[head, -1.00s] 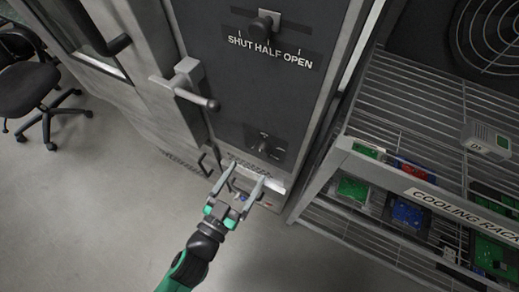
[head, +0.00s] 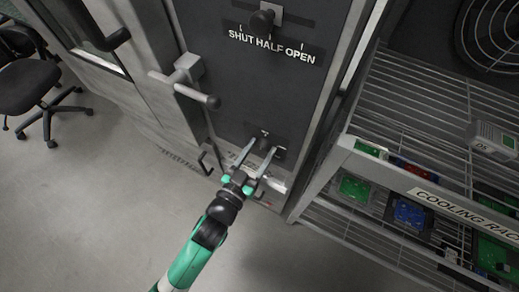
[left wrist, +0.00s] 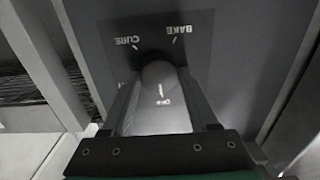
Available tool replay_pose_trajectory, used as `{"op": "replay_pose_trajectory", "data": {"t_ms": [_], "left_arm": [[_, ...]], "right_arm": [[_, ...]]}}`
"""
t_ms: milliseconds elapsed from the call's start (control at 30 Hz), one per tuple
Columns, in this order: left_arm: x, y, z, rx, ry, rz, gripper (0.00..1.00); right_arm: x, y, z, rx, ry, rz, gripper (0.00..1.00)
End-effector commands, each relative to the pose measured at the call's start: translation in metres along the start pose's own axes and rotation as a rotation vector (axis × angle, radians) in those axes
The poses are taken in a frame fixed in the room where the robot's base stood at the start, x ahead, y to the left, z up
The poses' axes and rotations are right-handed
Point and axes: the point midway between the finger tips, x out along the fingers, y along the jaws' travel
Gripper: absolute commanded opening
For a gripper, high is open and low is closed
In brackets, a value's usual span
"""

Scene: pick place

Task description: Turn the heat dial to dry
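The heat dial (head: 264,143) is a small dark knob low on the dark oven panel. In the left wrist view the round dial (left wrist: 158,72) sits between my fingers, with the labels CURE and BAKE upside down around it. A third small label shows just below the dial between the fingers; it is partly hidden and hard to read. My left gripper (head: 257,152) is open, its two fingers spread and reaching toward the dial. In the left wrist view the fingertips flank the dial; I cannot tell whether they touch it. My right gripper is not in view.
A lever knob (head: 262,20) marked SHUT HALF OPEN is higher on the panel. A grey door handle (head: 185,88) sticks out at the left. The cooling rack (head: 345,160) with several circuit boards stands close on the right. The floor below is clear.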

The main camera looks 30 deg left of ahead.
Motion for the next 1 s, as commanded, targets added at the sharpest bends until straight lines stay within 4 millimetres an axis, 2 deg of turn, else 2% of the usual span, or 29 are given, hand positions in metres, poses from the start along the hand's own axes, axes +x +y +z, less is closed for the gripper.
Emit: {"op": "replay_pose_trajectory", "data": {"t_ms": [33,167,200,567,1000], "left_arm": [[0.0,0.0,0.0,0.0,0.0,0.0,0.29],[0.0,0.0,0.0,0.0,0.0,0.0,0.06],[0.0,0.0,0.0,0.0,0.0,0.001,0.04],[0.0,0.001,-0.001,0.061,0.0,0.0,0.04],[0.0,0.002,-0.002,0.392,0.0,0.0,0.04]], "right_arm": [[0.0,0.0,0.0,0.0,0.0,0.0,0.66],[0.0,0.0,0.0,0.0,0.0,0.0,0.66],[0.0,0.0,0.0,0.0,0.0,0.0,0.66],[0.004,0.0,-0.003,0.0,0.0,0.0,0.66],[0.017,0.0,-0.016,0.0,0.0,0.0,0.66]]}}
